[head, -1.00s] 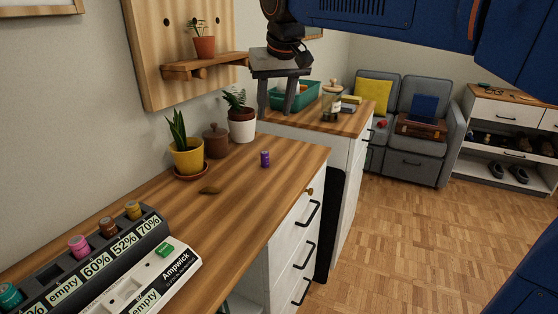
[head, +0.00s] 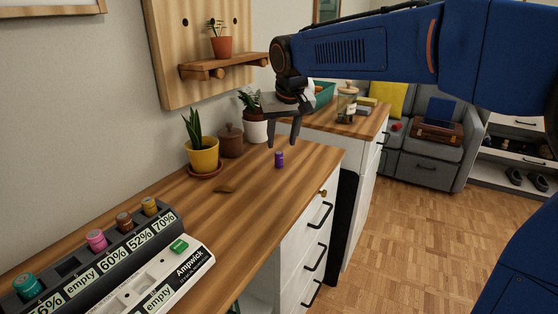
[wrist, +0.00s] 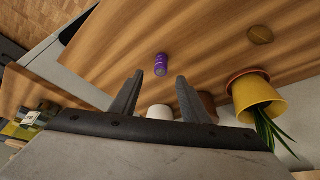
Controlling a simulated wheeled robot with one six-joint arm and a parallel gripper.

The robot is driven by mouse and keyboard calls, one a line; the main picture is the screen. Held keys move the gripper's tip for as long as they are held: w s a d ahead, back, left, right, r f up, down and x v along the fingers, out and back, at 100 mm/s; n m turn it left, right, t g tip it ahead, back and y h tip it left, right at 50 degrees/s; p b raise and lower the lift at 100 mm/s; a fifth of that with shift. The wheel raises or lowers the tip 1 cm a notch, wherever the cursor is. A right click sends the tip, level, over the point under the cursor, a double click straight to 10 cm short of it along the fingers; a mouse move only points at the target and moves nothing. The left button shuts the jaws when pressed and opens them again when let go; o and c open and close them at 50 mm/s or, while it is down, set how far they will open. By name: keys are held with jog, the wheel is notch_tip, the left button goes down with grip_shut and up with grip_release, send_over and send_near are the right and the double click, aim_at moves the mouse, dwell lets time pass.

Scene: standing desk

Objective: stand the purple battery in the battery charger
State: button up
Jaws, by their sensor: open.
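The purple battery (head: 279,160) stands upright on the wooden desk near its far end. It also shows in the wrist view (wrist: 161,65), beyond and between my fingertips. My gripper (head: 283,144) is open and empty, with its fingers pointing down above and behind the battery in the head view. It is apart from the battery. The dark battery charger (head: 110,245) lies at the near left, with several coloured batteries in its slots and labels for percentages and "empty". One slot beside the pink battery looks vacant.
A yellow plant pot (head: 202,155), a brown lidded jar (head: 230,142) and a white pot (head: 256,129) stand along the wall. A small brown object (head: 224,188) lies on the desk. The desk's middle is mostly clear.

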aim_at(279, 152)
jog(key=shift+x, duration=2.75)
jog(key=shift+r, duration=0.1)
grip_shut()
